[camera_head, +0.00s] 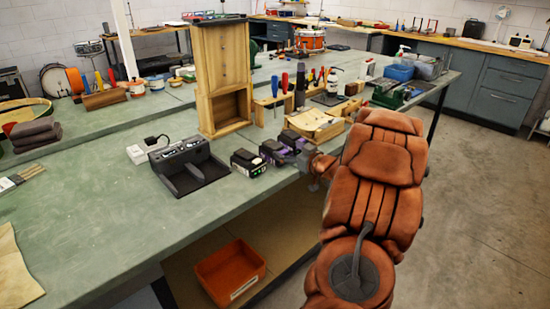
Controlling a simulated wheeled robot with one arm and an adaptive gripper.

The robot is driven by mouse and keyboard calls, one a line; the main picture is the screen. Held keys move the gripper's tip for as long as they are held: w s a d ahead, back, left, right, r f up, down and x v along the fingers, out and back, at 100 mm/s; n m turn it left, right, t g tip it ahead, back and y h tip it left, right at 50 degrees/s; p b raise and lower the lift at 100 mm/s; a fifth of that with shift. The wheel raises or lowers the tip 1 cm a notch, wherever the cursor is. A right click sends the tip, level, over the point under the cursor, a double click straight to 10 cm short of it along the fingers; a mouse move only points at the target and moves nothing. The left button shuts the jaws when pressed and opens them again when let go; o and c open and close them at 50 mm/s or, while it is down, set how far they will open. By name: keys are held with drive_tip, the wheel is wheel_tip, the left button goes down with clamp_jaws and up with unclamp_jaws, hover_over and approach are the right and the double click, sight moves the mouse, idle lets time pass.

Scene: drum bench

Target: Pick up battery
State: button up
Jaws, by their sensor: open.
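A black battery (248,161) with a pale label sits on the green bench near its front edge. A second dark block with purple on its side (274,150), which looks like another battery, stands just right of it. A similar dark block (291,139) is close behind. My gripper (303,162) is at the bench edge, right of these blocks. It is open, with nothing visibly held. The jaws are small and partly hidden by my orange-brown arm, so I cannot tell whether they touch the nearest block.
A black charger (185,161) stands left of the batteries, with a white plug box (139,153) beside it. A tall wooden cabinet (224,75) and a wooden tray (316,123) stand behind. An orange bin (230,272) is below.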

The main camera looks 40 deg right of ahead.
sight(279, 149)
drive_tip(key=shift+s+d+f+t+y, duration=0.15)
drive_tip(key=shift+s+t, duration=0.1)
drive_tip(key=shift+s, duration=0.15)
drive_tip(key=shift+s+d+f+t+y, duration=0.1)
drive_tip(key=shift+s+t+y, duration=0.1)
drive_tip(key=shift+s, duration=0.2)
drive_tip(key=shift+s+d+f+t+y, duration=0.15)
drive_tip(key=shift+s+t, duration=0.1)
drive_tip(key=shift+s, duration=0.15)
drive_tip(key=shift+w+a, duration=0.1)
drive_tip(key=shift+w, duration=1)
drive_tip(key=w, duration=0.2)
drive_tip(key=w+f, duration=0.1)
drive_tip(key=w, duration=0.1)
drive_tip(key=shift+a, duration=0.1)
drive_tip(key=shift+w, duration=0.75)
drive_tip(key=c, duration=1.3)
wheel_tip(279, 149, up, 10)
drive_tip(key=shift+r, duration=0.1)
